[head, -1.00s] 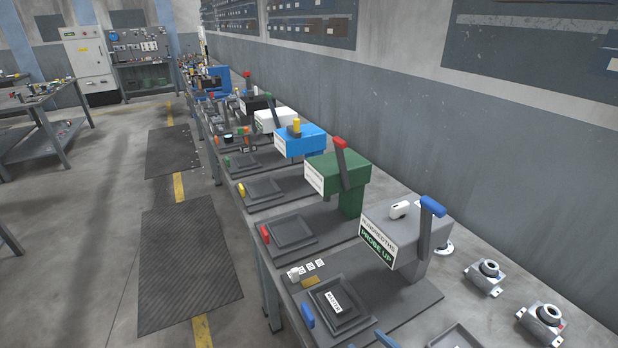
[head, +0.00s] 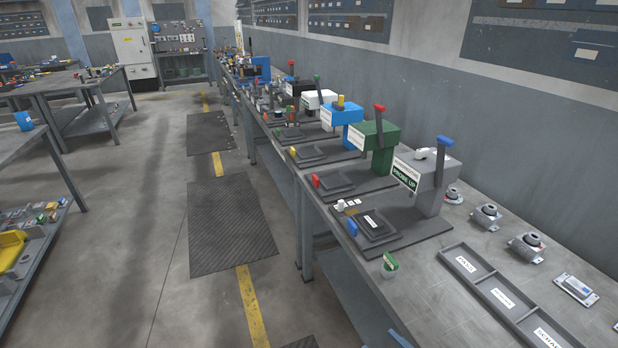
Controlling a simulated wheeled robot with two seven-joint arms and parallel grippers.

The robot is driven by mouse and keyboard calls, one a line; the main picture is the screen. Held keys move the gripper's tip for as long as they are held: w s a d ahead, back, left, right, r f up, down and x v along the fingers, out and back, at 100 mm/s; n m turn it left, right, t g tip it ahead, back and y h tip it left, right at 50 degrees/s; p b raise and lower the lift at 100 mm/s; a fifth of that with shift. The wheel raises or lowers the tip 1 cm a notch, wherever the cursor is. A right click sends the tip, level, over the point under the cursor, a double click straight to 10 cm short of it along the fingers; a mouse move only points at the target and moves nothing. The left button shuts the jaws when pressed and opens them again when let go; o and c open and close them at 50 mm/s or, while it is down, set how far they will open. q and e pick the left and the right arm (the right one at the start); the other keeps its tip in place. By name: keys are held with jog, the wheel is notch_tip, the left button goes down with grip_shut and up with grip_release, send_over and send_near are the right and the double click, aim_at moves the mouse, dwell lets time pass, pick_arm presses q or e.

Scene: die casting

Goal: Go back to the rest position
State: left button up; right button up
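Neither of my grippers shows in the head view, so I cannot see whether they are open, shut or holding anything. The nearest station on the bench is a grey press (head: 433,180) with a blue lever and a "PROBE UP" sign. Its dark square plate (head: 374,224) carries a small white label, and a blue handle stands at its front left. A small piece of what may be my own arm shows at the bottom edge.
A long grey bench (head: 415,290) runs along the right wall. A labelled tray (head: 478,282) and several metal fittings (head: 487,217) lie on it. The aisle with dark mats (head: 228,225) is clear. Tables (head: 70,82) stand at left.

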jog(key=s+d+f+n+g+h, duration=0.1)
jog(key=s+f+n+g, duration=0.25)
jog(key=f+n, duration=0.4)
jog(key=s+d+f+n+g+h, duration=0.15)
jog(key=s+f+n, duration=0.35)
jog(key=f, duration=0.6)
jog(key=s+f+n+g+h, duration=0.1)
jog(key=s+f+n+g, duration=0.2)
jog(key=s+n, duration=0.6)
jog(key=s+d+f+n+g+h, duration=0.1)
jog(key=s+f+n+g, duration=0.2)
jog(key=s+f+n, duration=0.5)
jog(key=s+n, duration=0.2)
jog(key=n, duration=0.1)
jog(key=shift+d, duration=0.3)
